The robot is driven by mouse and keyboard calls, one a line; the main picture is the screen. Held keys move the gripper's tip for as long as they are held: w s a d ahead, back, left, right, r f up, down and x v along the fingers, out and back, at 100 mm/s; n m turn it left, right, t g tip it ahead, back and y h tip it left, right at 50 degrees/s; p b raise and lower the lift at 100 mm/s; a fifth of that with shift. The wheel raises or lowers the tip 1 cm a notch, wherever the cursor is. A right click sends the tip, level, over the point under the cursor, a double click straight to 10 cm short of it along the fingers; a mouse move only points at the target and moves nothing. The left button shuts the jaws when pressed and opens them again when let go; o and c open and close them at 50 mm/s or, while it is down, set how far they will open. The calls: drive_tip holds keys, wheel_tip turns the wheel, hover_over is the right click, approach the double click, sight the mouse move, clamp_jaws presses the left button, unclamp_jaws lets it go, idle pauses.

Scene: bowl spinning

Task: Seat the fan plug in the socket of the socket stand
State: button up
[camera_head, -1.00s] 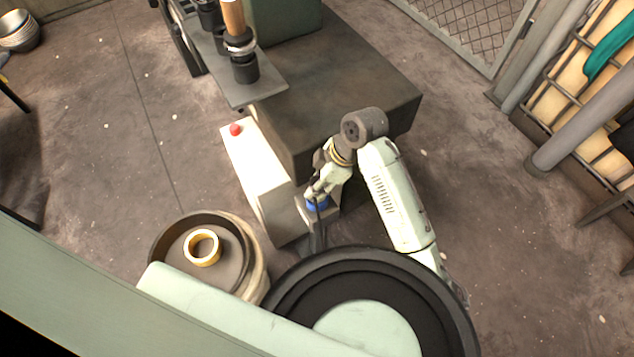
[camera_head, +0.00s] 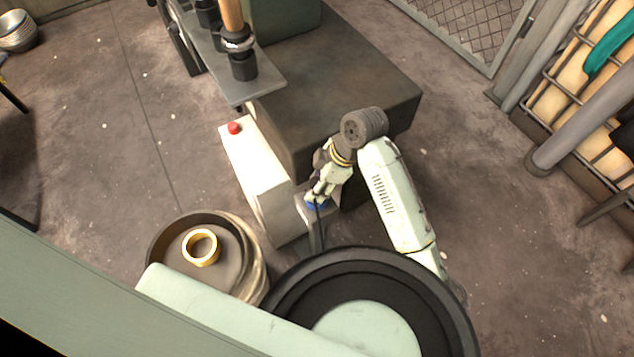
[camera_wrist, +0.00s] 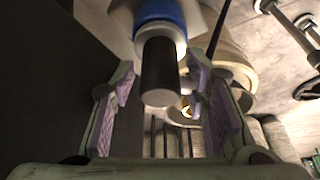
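In the wrist view, the plug shows as a dark cylinder (camera_wrist: 160,72) with a pale grey collar, end-on between my fingers. A blue ring (camera_wrist: 162,12) sits directly behind the collar, against a pale body (camera_wrist: 106,18) that looks like the socket stand. I cannot tell how deep the plug sits in the socket. My gripper (camera_wrist: 163,92) has its purple-padded fingers apart on either side of the dark cylinder, with narrow gaps visible. In the head view, my gripper (camera_head: 316,192) points down at the blue part (camera_head: 316,206), which it mostly hides.
A pale cabinet with a red button (camera_head: 234,128) stands left of my gripper. A large dark block (camera_head: 335,85) is behind it. A round tub (camera_head: 160,240) holding a yellow ring (camera_head: 200,247) stands at lower left. Open floor (camera_head: 500,200) lies to the right.

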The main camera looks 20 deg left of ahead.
drive_tip(key=shift+o, duration=0.7)
drive_tip(key=v, duration=1.2)
drive_tip(key=shift+f, duration=0.15)
